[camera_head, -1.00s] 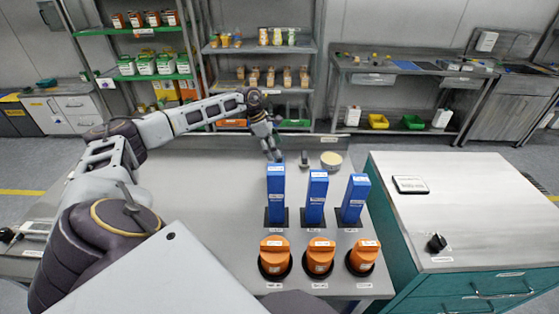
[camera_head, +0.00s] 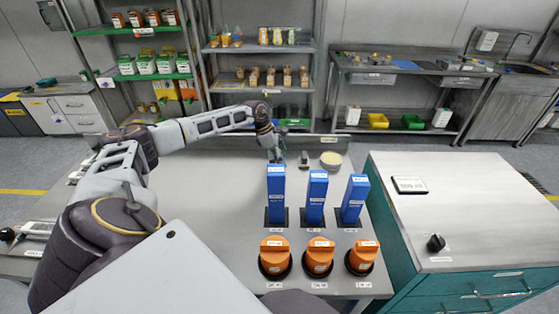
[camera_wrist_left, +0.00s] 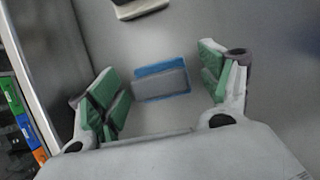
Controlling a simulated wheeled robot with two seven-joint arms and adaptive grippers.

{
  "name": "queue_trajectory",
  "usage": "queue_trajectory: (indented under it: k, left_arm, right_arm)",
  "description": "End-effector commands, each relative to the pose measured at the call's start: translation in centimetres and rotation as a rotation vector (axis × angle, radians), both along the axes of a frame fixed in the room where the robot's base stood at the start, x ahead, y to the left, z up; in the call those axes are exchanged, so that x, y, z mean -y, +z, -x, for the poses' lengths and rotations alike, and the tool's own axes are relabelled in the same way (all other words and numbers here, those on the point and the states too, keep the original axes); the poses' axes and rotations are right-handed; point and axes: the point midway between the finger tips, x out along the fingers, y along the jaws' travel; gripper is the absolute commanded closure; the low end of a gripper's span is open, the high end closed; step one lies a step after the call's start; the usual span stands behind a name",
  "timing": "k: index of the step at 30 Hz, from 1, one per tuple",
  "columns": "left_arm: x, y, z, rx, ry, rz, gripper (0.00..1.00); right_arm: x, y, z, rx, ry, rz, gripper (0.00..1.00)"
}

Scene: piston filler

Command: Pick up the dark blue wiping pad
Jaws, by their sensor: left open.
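My left gripper (camera_head: 275,156) reaches down at the far part of the grey table, just behind the leftmost blue box. In the left wrist view its green-padded fingers (camera_wrist_left: 162,86) are apart. A small flat block with a blue base and a grey upper part, seemingly the wiping pad (camera_wrist_left: 162,72), lies between the fingers with a gap on each side. In the head view the pad cannot be made out; the gripper and blue box cover that spot. My right gripper is not in view.
Three tall blue boxes (camera_head: 315,197) stand in a row, with orange-capped containers (camera_head: 319,254) in front. A small dark item (camera_head: 304,160) and a round pale-topped container (camera_head: 330,160) stand right of the gripper. A teal cabinet (camera_head: 465,215) borders the table. The table's left middle is clear.

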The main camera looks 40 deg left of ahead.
Motion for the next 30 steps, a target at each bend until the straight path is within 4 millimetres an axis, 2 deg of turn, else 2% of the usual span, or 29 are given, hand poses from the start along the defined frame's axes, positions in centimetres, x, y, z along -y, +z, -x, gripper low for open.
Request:
queue_trajectory:
  k: [9,20,30]
  left_arm:
    - [0.00,0.02,0.00,0.000,0.000,0.000,0.23]
    - [0.00,0.04,0.00,0.000,0.000,0.000,0.69]
    - [-0.01,0.29,-0.03,0.001,0.000,0.000,0.71]
  right_arm:
    - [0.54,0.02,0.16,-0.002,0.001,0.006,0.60]
    - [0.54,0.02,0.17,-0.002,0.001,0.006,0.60]
    - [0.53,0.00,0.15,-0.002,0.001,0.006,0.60]
